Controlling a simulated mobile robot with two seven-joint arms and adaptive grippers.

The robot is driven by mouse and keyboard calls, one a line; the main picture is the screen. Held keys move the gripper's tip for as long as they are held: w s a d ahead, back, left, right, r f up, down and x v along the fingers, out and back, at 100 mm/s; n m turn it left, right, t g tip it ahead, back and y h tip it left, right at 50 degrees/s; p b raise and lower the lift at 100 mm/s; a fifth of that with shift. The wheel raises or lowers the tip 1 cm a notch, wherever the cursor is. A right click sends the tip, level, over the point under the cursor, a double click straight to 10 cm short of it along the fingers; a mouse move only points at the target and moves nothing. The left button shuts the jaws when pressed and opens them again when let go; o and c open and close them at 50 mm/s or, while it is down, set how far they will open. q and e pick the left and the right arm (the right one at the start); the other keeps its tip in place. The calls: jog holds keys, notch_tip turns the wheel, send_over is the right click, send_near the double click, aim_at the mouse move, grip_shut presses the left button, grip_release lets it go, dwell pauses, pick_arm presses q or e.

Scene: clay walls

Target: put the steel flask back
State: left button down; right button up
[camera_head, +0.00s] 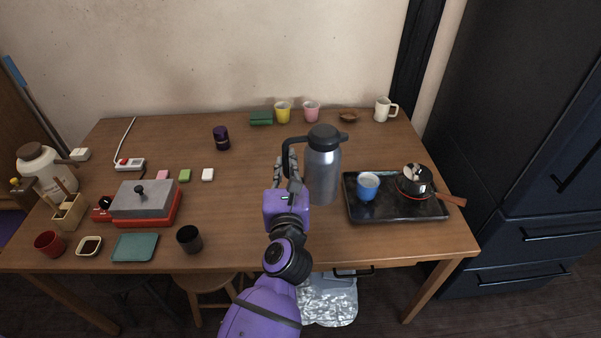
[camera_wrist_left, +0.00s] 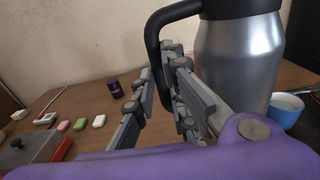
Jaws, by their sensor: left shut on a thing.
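The steel flask (camera_head: 322,174) is a tall silver jug with a black lid and a black handle on its left side. It stands upright on or just above the table, left of the black tray; I cannot tell whether its base touches the wood. My left gripper (camera_head: 287,165) is shut on the flask's handle. In the left wrist view the flask (camera_wrist_left: 240,60) fills the upper right, and the gripper's fingers (camera_wrist_left: 158,95) are around the lower part of the black handle. My right gripper is not in view.
The black tray (camera_head: 415,213) holds a blue cup (camera_head: 368,186) and a small dark pot (camera_head: 414,180). Several cups and a green block (camera_head: 261,118) line the back edge. A dark jar (camera_head: 221,138) stands behind left. The table between flask and red grill (camera_head: 145,203) is mostly clear.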

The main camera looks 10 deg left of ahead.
pick_arm(q)
jog(key=w+a+f+b, duration=0.3)
jog(key=a+f, duration=0.4)
jog(key=f, duration=0.3)
jog(key=shift+a+f+b, duration=0.15)
jog(key=shift+a+b, duration=0.05)
jog(key=shift+b, duration=0.45)
jog(key=c, duration=1.8)
grip_release()
jog(key=shift+f, duration=0.15)
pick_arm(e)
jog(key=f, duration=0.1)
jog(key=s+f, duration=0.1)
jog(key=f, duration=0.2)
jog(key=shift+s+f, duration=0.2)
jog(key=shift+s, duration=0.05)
pick_arm(q)
jog(key=shift+o, duration=0.2)
